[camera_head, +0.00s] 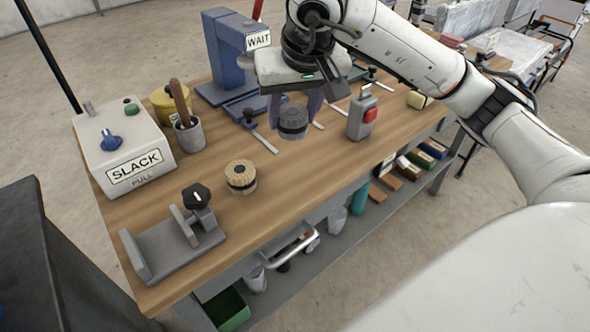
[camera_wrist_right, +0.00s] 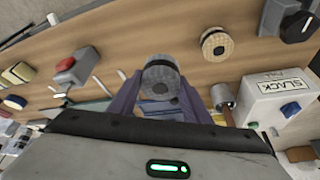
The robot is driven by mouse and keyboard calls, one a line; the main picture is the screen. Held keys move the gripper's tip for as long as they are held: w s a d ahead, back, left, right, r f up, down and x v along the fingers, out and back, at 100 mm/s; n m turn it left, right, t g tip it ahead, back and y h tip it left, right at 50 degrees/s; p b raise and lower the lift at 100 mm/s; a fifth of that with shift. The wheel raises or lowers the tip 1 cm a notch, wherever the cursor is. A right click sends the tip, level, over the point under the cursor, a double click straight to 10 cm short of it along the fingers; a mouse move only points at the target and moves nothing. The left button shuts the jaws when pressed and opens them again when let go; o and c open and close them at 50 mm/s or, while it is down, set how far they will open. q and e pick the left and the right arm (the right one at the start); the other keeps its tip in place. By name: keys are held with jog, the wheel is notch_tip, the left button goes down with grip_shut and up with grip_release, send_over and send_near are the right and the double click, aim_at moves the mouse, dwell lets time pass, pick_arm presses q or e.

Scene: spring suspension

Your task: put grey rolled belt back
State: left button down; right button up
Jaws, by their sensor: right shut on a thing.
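The grey rolled belt (camera_head: 292,122) is a short ribbed roll with a dark band, held by my right gripper (camera_head: 294,112) above the wooden bench. In the right wrist view the belt (camera_wrist_right: 161,78) sits between the purple fingers of my right gripper (camera_wrist_right: 162,95), which are shut on it. A tan rolled belt (camera_head: 241,177) with a dark band stands on the bench to the left and nearer; it also shows in the right wrist view (camera_wrist_right: 215,43). My left gripper is not in view.
A SLACK control box (camera_head: 124,150), a cup (camera_head: 189,134), a grey clamp fixture (camera_head: 172,247), a blue WAIT press (camera_head: 228,50) and a grey box with red button (camera_head: 362,116) stand on the bench (camera_head: 285,190). The bench is bare around the tan roll. A lower shelf holds bins.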

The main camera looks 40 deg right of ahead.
aim_at(299, 131)
jog(key=shift+m, duration=0.4)
jog(key=f, duration=0.1)
jog(key=d+f, duration=0.1)
jog(key=f, duration=0.3)
jog(key=shift+d+b, duration=0.25)
jog(key=shift+b, duration=0.05)
notch_tip(299, 131, down, 5)
jog(key=shift+w+r, duration=0.1)
jog(key=shift+r, duration=0.05)
jog(key=shift+f+b, duration=0.3)
jog(key=shift+b, duration=0.1)
jog(key=o, duration=1.2)
jog(key=shift+r, duration=0.1)
